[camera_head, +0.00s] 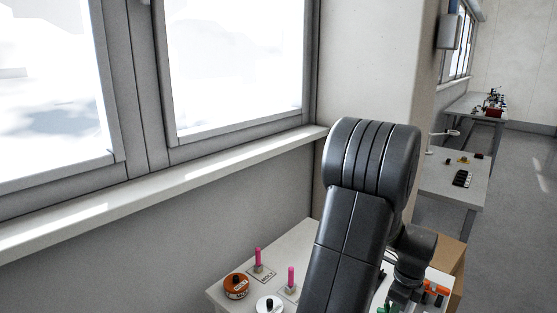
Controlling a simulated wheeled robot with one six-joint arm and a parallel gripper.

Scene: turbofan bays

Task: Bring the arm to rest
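My arm (352,220) rises from the bottom of the head view, bends at a rounded dark grey elbow, and comes down behind it to the wrist (410,256). The wrist is low over the right part of a white table (235,270). My gripper (402,297) is partly hidden at the bottom edge, behind my own arm. I cannot make out its fingers or whether it holds anything.
On the table stand an orange round container (236,286), a white round one (269,304) and two pink pegs (258,258) on small bases. An orange part (435,287) lies right of the wrist. A window sill (160,172) runs behind. Another table (450,185) stands farther right; the floor (515,215) beside it is clear.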

